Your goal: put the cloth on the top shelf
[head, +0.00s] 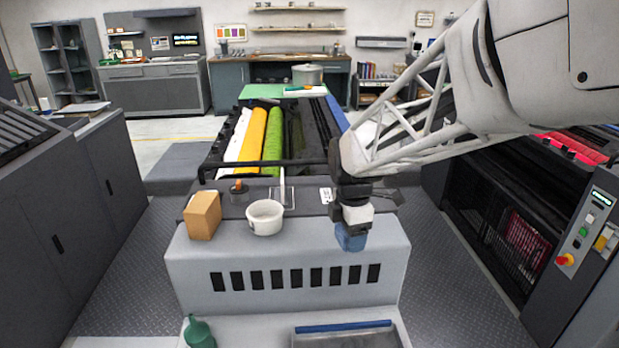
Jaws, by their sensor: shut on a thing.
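My gripper (351,229) hangs pointing down at the front right of the grey ink unit (290,265). It is shut on a small blue thing (350,242), which looks like the cloth. The blue thing hangs just under the fingers, in front of the unit's top edge; I cannot tell whether it touches the unit. The fingers partly hide it. Wooden wall shelves hang on the far wall, the top shelf (298,9) highest. Which shelf the task means is not clear from this view.
A tan box (203,216) and a white tub (265,218) stand on the unit's top, left of my gripper. Behind them lie coloured rollers (252,135). A green bottle (199,332) stands at the bottom front. A press control panel (590,235) is at right.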

